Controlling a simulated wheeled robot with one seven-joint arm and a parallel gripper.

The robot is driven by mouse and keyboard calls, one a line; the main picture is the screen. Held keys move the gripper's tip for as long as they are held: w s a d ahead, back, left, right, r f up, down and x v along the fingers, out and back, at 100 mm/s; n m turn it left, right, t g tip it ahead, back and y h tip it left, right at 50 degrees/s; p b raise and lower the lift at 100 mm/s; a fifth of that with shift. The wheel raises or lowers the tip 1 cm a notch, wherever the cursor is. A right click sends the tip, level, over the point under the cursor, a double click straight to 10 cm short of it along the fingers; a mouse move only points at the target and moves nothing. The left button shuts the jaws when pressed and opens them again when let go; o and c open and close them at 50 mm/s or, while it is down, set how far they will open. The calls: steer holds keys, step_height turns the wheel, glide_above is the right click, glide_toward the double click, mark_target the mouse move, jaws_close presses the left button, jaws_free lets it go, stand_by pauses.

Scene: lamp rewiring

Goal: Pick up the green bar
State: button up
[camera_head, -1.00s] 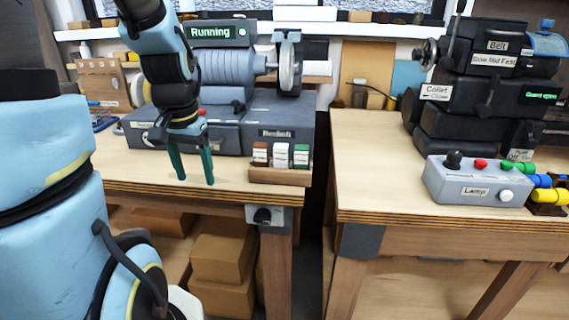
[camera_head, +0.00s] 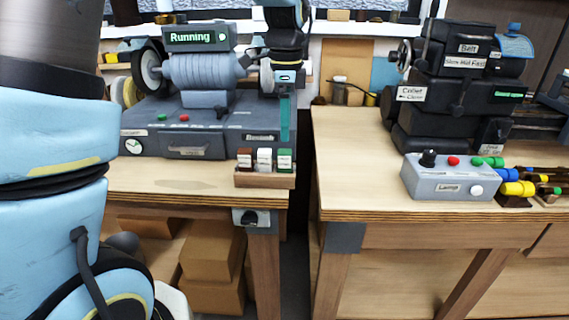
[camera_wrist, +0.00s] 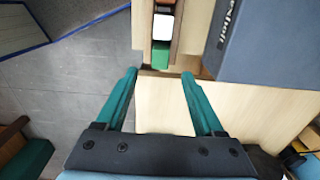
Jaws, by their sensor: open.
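The green bar (camera_head: 285,160) stands upright at the right end of a small wooden holder (camera_head: 264,181) on the left bench. Beside it in the holder are a white bar (camera_head: 264,160) and a brown bar (camera_head: 245,158). My gripper (camera_head: 285,138) points down just above the green bar, its teal fingers nearly edge-on in the head view. In the wrist view my gripper (camera_wrist: 160,73) is open and empty, with fingers spread wide. The green bar (camera_wrist: 160,55) lies just beyond the gap between the fingertips, with the white bar (camera_wrist: 162,27) behind it.
A grey machine base (camera_head: 215,130) with a "Running" display stands right behind the holder. A gap separates the left bench from the right bench (camera_head: 345,165). On the right bench are a grey Lamp box (camera_head: 447,178), coloured cylinders and a black machine (camera_head: 460,90).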

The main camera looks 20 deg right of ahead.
mark_target(285, 151)
step_height(285, 151, down, 9)
steer(key=shift+a+r+p, duration=0.1)
steer(key=shift+r+p, duration=0.1)
steer(key=shift+p, duration=1)
steer(key=shift+c, duration=0.2)
jaws_close()
steer(key=shift+w, duration=0.1)
